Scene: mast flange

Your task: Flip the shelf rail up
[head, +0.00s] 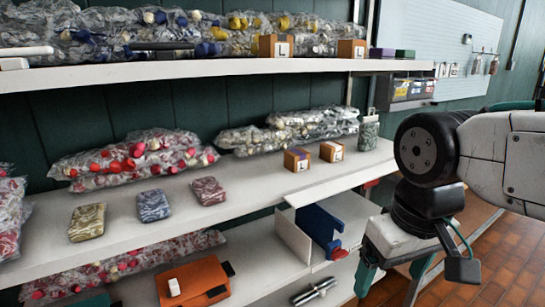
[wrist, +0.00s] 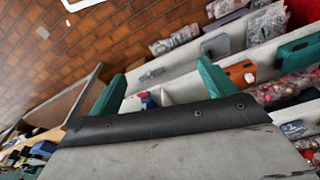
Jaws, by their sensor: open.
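My gripper (head: 391,284) hangs at the lower right in the head view, in front of the shelves' right end. Its teal fingers are spread, and nothing shows between them. In the wrist view the open fingers (wrist: 160,82) stand well apart, with the shelves beyond. No part is clearly recognisable as the shelf rail. A blue piece with a red end (head: 320,226) stands beside a white panel (head: 293,236) below the middle shelf, left of my gripper and apart from it. Small blue, red and white parts (wrist: 146,100) also show between the fingers in the wrist view.
The middle shelf (head: 235,208) holds bagged items, three patterned packs and two small boxes. The upper shelf (head: 200,70) is also loaded. An orange case (head: 205,282) and a metal cylinder (head: 314,291) lie lower down. The brick floor (head: 500,262) at right looks clear.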

